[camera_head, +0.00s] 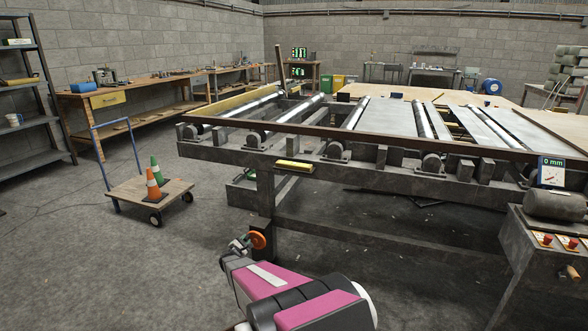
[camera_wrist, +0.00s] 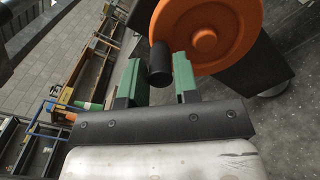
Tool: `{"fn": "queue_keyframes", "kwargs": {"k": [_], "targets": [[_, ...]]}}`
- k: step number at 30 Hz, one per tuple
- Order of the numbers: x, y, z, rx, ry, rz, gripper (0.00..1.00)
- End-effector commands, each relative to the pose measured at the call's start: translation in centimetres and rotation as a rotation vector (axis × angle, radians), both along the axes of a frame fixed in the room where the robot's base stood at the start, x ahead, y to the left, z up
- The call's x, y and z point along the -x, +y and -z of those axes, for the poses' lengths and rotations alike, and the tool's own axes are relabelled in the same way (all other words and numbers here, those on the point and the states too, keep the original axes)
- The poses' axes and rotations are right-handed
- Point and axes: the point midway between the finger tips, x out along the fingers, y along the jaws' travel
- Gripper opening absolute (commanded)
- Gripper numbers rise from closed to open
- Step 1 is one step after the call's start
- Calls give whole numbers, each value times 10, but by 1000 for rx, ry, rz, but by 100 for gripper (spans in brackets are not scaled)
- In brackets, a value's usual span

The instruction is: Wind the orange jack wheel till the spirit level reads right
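The orange jack wheel (camera_head: 258,240) is on the near leg of the long roller table (camera_head: 225,152). It fills the upper right of the wrist view (camera_wrist: 205,38), with a black crank knob (camera_wrist: 159,64) standing out from it. My gripper (camera_wrist: 159,80) has its green fingers on either side of the knob, close against it, and looks shut on it. In the head view my gripper (camera_head: 243,243) is just left of the wheel. The yellow spirit level (camera_head: 294,165) is on the table's near side; its bubble is too small to read. A display (camera_head: 551,171) shows "0 mm".
A control box (camera_head: 550,235) with red buttons is at right. The floor left of my arm is open.

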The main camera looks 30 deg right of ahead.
Motion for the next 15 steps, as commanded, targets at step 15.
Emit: {"fn": "queue_keyframes", "kwargs": {"k": [15], "targets": [[5,6,0,-1,0,-1,48]]}}
